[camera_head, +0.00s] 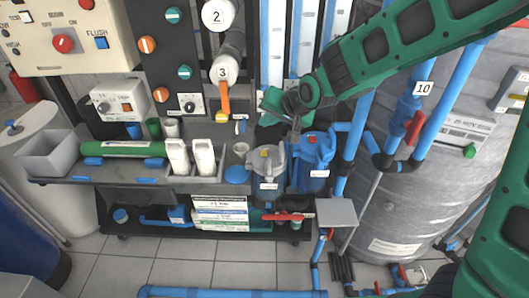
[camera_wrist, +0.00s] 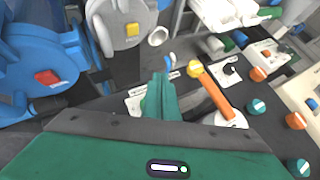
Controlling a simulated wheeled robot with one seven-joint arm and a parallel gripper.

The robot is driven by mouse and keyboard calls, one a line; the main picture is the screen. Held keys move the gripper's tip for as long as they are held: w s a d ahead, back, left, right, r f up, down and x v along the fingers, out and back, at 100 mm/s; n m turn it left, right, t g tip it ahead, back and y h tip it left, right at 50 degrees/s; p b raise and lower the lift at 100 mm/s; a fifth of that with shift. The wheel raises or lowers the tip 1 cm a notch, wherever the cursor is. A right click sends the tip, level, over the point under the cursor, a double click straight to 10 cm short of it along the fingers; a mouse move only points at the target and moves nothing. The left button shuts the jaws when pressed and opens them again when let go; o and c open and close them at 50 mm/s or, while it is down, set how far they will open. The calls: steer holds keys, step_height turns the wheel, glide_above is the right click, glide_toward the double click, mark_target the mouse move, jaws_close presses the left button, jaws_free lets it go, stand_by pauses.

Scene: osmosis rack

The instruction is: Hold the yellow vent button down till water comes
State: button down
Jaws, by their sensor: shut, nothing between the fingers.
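In the head view the yellow button (camera_head: 265,153) is on the lid of the grey housing (camera_head: 268,180), left of a blue housing (camera_head: 313,155). My gripper (camera_head: 296,126) is shut and empty, above and to the right of the grey housing in the head view. In the wrist view my gripper (camera_wrist: 161,78) is apart from the button, which lies beyond the tips and to the left. No water shows at the button.
The blue housing carries a red button (camera_wrist: 47,77). A round yellow knob (camera_wrist: 194,68) and an orange lever (camera_wrist: 214,92) are close to the right of my fingers in the wrist view. White jugs (camera_head: 203,157) stand left of the grey housing, and a large grey tank (camera_head: 420,190) is at the right.

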mark_target(267, 154)
steer(key=shift+f, duration=4.35)
